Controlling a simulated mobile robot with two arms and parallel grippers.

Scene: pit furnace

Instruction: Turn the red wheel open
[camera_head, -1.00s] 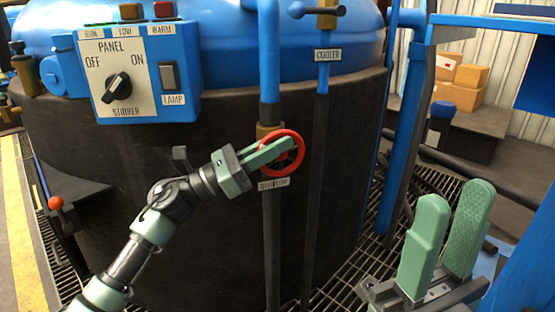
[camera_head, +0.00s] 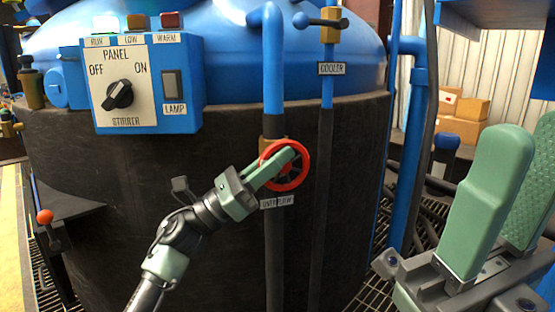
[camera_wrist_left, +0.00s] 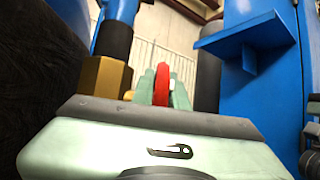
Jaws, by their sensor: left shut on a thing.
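The red wheel (camera_head: 304,163) is on a brass valve on the overflow pipe, in front of the dark furnace wall. A label reading OVERFLOW (camera_head: 277,201) sits just below it. My left gripper (camera_head: 285,157) reaches in from the lower left and is shut on the wheel's rim. In the left wrist view the red wheel (camera_wrist_left: 161,82) stands edge-on between the two green fingers (camera_wrist_left: 178,92), with the brass valve body (camera_wrist_left: 103,82) to its left. My right gripper (camera_head: 518,190) is large at the right edge, its two fingers apart with nothing seen between them.
The panel box (camera_head: 122,85) with a STIRRER knob is at the upper left. The cooler pipe (camera_head: 327,92) with a blue-ended handle runs right of the wheel. A red-knobbed lever (camera_head: 44,217) is at the far left. Cardboard boxes (camera_head: 465,108) stand at the back right.

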